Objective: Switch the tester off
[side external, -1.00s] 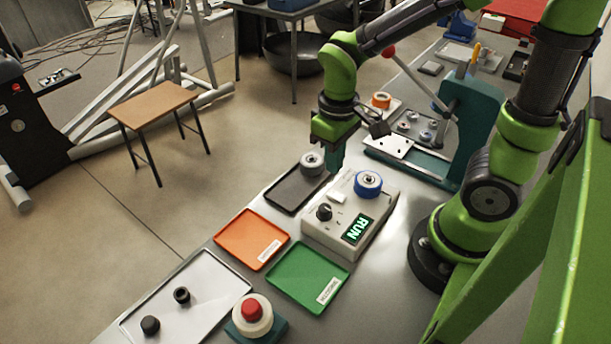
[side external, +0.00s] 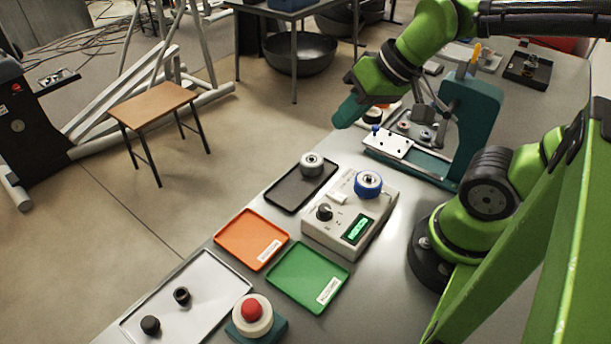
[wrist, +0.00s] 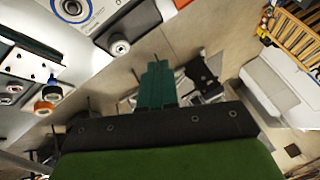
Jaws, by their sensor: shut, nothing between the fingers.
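The tester (side external: 318,236) is a cream box on the bench with a black knob (side external: 324,212), a small white piece (side external: 337,198) and a green display (side external: 356,230). The display is lit dimly, and its text is too small to read. A blue-and-silver round part (side external: 368,185) sits on the tester's top. My gripper (side external: 344,116) is shut and empty. It is tilted in the air beyond the tester, near the teal press, apart from both. The wrist view shows its closed teal fingers (wrist: 157,75) and a corner of the tester (wrist: 95,14) at the top.
A black tray (side external: 283,199) with a grey round part (side external: 311,164) lies behind the tester. Orange (side external: 236,233) and green (side external: 300,275) trays and a red button (side external: 251,309) lie in front. The teal press (side external: 470,125) stands beyond, with a white perforated plate (side external: 388,143).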

